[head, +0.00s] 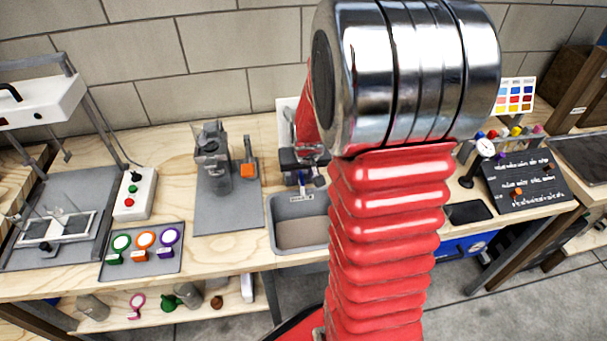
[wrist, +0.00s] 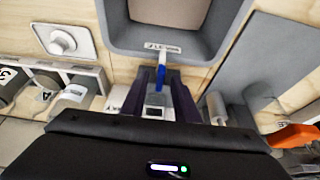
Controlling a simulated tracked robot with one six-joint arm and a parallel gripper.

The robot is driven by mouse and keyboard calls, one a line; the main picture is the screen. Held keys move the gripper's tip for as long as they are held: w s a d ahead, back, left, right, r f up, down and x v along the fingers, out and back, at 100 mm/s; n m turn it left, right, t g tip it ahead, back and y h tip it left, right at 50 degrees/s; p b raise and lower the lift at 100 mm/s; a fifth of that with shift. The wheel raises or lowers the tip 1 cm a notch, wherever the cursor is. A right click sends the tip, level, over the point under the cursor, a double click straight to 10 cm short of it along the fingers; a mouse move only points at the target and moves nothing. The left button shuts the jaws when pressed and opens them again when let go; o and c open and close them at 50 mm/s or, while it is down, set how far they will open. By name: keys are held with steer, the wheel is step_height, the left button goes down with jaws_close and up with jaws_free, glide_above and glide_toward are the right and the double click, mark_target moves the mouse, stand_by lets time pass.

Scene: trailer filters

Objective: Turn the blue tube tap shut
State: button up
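The blue tube tap (wrist: 161,78) shows in the wrist view as a small blue lever on a pale tube, just in front of the grey basin (wrist: 118,38). My gripper (wrist: 158,92) has its two dark fingers apart, one on each side of the blue part, with visible gaps. I cannot tell whether the fingers are level with it in height. In the head view my gripper (head: 305,158) is at the back edge of the basin (head: 283,211), and a small blue piece (head: 319,181) shows beside it. My arm hides much of the area to the right.
A grey plate (head: 222,207) with a clamp stand and an orange-handled part (head: 247,170) lies left of the basin. A button box (head: 135,194) and a tray of coloured rings (head: 142,253) are further left. A white knob plate (wrist: 62,42) shows in the wrist view.

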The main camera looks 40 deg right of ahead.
steer(key=shift+w+f, duration=0.1)
steer(key=shift+f, duration=0.2)
